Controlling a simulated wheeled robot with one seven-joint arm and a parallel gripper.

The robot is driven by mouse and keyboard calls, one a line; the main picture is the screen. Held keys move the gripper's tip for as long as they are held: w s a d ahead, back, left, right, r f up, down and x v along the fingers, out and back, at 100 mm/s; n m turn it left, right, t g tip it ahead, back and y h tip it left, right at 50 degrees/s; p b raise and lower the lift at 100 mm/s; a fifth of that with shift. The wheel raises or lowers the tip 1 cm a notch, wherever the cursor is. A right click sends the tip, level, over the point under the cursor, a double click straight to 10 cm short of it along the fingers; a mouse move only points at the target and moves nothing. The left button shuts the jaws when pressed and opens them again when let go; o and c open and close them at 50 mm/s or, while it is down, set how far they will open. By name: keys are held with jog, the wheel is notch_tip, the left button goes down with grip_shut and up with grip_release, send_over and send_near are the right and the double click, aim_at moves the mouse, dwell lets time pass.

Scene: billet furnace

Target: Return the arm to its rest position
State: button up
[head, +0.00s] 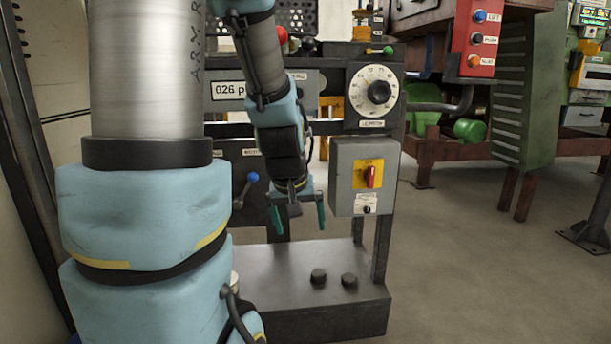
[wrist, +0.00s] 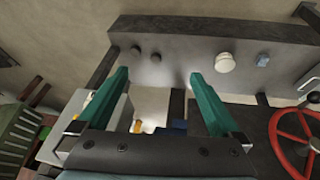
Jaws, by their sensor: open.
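My gripper (head: 297,213) hangs fingers down in the head view, in front of the black machine stand and left of the grey switch box (head: 363,176). Its two green fingers are apart. In the wrist view my gripper (wrist: 158,95) is also open, with nothing between the fingers. My arm rises from the gripper to the top of the head view, and its large near links hide the left part of the stand.
The stand's base (head: 310,275) carries black knobs. A blue-knobbed lever (head: 252,177) is left of the gripper. A red handwheel (wrist: 297,140) shows in the wrist view.

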jog(key=s+a+m+g+y+p, duration=0.1)
jog(key=s+a+g+p, duration=0.15)
jog(key=s+a, duration=0.45)
notch_tip(320, 180, up, 26)
jog(key=d+p, duration=0.1)
jog(key=p, duration=2.4)
jog(key=shift+s+d+p, duration=0.2)
jog(key=shift+s+p, duration=0.05)
jog(key=shift+p, duration=0.05)
jog(key=shift+f, duration=0.15)
jog(key=shift+c, duration=0.4)
